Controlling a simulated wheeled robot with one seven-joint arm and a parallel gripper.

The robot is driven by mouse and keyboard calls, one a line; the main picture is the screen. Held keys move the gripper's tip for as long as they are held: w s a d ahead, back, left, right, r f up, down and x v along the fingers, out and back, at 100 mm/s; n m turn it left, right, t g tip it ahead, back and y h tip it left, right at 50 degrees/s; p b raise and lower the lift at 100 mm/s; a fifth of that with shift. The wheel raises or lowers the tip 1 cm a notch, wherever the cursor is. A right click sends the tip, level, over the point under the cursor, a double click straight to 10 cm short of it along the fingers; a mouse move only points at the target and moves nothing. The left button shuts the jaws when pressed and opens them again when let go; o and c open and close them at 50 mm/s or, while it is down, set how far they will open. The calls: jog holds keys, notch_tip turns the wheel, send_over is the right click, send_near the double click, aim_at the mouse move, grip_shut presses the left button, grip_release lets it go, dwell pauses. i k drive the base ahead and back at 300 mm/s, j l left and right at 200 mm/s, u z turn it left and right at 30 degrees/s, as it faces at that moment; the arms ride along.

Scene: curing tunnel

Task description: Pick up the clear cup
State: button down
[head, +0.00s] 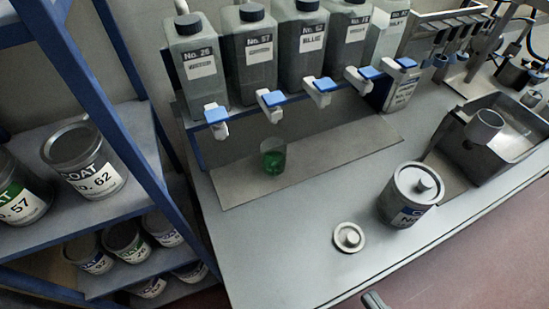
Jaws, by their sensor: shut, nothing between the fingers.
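The clear cup (273,157) stands upright on the grey mat (235,187) below the row of dispensers. It holds green liquid in its lower part. My gripper (375,300) shows only as a small dark piece at the bottom edge, in front of the bench. It is shut and empty, well apart from the cup; most of it is out of frame.
Several dispenser bottles (247,55) with blue-topped taps (272,99) overhang the mat's back. A can (408,195) and a round lid (349,238) stand on the bench front. A metal basin (465,160) is at right, and a blue-framed shelf (135,130) with cans at left.

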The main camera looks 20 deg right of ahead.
aim_at(273, 150)
jog(key=k+j, duration=0.1)
jog(key=j, duration=1.55)
jog(key=k+j, duration=0.15)
jog(key=j, duration=0.65)
jog(key=i+z, duration=0.05)
